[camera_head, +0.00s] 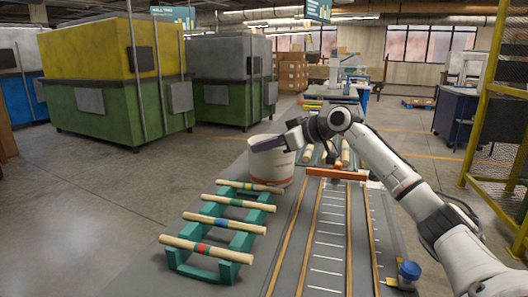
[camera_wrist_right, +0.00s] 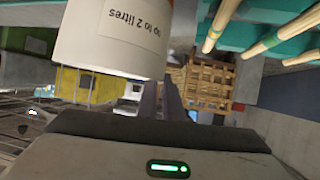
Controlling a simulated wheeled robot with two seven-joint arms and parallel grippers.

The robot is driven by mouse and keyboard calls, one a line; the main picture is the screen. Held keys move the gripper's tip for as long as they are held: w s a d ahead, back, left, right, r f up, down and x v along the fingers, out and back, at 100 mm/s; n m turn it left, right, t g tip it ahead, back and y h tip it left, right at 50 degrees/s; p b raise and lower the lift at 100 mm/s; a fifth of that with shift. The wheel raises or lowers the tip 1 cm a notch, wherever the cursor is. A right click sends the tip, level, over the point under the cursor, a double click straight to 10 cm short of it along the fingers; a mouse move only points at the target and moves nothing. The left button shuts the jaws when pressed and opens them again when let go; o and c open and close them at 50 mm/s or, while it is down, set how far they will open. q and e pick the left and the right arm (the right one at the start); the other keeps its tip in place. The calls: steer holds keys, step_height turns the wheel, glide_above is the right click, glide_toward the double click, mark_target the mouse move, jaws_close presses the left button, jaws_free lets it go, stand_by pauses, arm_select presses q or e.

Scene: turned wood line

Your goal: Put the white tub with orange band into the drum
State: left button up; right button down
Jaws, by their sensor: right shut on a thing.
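The white tub with orange band (camera_head: 272,170) is upright behind the green rack in the head view, its band low on its side. My right gripper (camera_head: 262,146) is at the tub's upper rim, shut on it. A dark jaw (camera_wrist_right: 160,132) of my right gripper lies across the lower part. I cannot tell whether the tub touches the table. I cannot make out the drum. My left gripper is not in view.
A green rack (camera_head: 240,242) with several banded wooden rods stands in front of the tub. A grey table (camera_head: 285,255) with marked lanes runs to its right, under an orange crossbar (camera_head: 335,174). A yellow frame (camera_head: 478,110) stands at right. Open floor (camera_head: 90,200) lies left.

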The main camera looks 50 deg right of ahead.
steer(key=shift+f, duration=0.25)
steer(key=c, duration=1.9)
jaws_free()
